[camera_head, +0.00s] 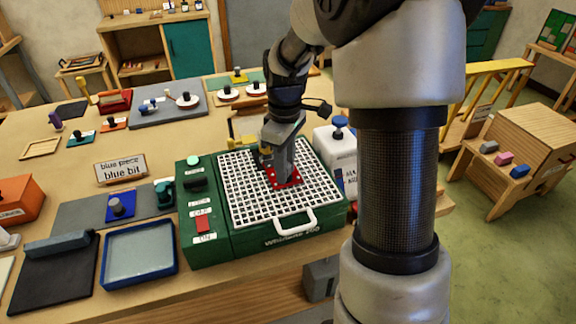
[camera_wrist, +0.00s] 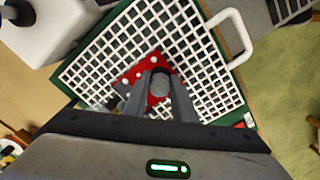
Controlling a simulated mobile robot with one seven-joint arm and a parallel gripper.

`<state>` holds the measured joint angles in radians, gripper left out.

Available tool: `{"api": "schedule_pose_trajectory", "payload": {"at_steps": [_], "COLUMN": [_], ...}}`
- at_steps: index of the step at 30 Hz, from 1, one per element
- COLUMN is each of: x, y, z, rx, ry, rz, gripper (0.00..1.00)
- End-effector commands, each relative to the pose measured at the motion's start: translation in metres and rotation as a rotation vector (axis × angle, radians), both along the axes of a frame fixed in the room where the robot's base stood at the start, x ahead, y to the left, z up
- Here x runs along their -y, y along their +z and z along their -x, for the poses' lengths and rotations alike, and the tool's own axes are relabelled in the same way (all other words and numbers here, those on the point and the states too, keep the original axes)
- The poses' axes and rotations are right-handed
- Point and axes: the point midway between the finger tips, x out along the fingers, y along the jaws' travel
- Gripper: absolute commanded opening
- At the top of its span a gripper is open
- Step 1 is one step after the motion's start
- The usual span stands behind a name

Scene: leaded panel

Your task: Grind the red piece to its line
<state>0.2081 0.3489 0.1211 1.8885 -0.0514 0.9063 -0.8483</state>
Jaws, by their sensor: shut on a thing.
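The red piece (camera_head: 291,183) is on or just above the white grid of the green grinder (camera_head: 247,243). I cannot tell whether it touches the grid. In the wrist view the red piece (camera_wrist: 131,75) has white dots on it and a round grey knob (camera_wrist: 160,82). My gripper (camera_head: 283,172) is over the grid, shut on the red piece by its knob; the fingers (camera_wrist: 158,92) close on both sides of it. The fingers hide part of the piece, and I cannot make out its line. The grinding head is not clearly visible.
A blue tray (camera_head: 138,282) and a blue piece (camera_head: 121,207) lie left of the grinder. A white bottle with a blue cap (camera_head: 336,150) stands close behind it, at the right. The grid has a white handle (camera_head: 295,222) in front. A small sign (camera_head: 121,169) stands at the left.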

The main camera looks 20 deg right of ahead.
Motion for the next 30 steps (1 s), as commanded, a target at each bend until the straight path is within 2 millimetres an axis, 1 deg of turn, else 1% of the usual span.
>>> {"api": "schedule_pose_trajectory", "payload": {"at_steps": [12,25,30], "x": [-0.019,-0.021,-0.027], "y": [0.001,0.001,0.001], "z": [-0.002,-0.002,-0.002], "rx": [0.003,0.004,0.005], "ry": [0.002,0.001,0.002], "rz": [0.000,0.000,-0.001], "gripper": [0.04,0.04,0.04]}}
